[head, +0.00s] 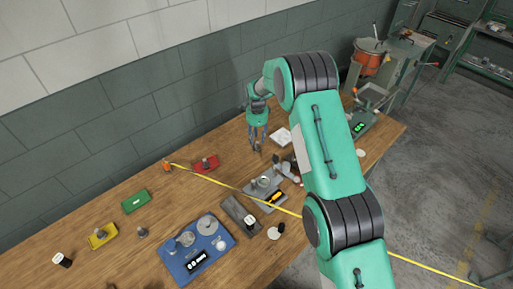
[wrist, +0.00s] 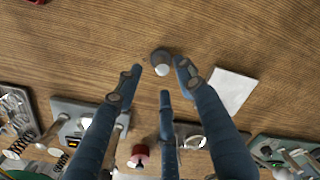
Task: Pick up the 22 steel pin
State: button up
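A short grey metal pin (wrist: 161,62) with a dark, wider round end and a paler end stands or lies on the wooden table in the wrist view; I see no number on it. My gripper (wrist: 160,80) has its three blue-grey fingers spread, with the pin between or just beyond the tips and no finger clearly touching it. In the head view my gripper (head: 257,143) points down over the table, left of a white sheet (head: 281,137). I cannot make out the pin there, close to the fingers.
The wall is behind. The white sheet (wrist: 232,90) lies right of the pin.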

aim_at(257, 142)
jog(key=shift+w+f, duration=0.15)
jog(key=shift+f, duration=1.15)
jog(key=shift+w+f, duration=0.1)
jog(key=shift+f, duration=1.15)
jog(key=shift+d, duration=0.1)
grip_shut()
